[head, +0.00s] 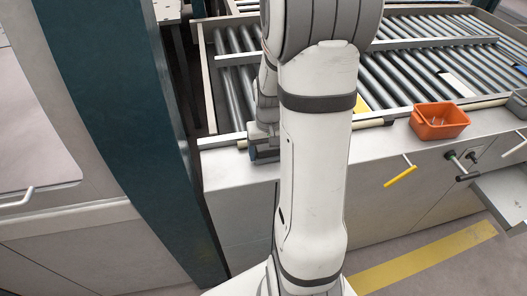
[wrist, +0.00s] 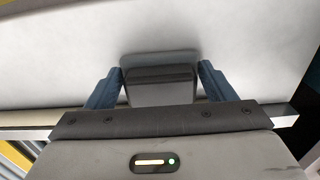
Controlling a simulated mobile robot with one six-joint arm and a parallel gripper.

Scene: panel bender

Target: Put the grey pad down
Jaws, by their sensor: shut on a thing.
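My gripper (wrist: 160,90) is shut on the grey pad (wrist: 160,72), which sits between its two blue fingers in the wrist view. The pad is a dark grey block with a lighter grey upper edge. Beyond it is a pale, smooth surface (wrist: 60,60); I cannot tell whether the pad touches it. In the head view my gripper (head: 262,155) shows low beside my arm, at the front ledge (head: 228,172) of the roller table. The pad cannot be made out there, and my arm hides part of that area.
Rollers (head: 400,75) fill the table behind. A yellow handle (head: 400,173) sticks out of the cabinet front. A dark teal column (head: 125,110) stands close on the left. An open drawer (head: 505,195) is at the far right.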

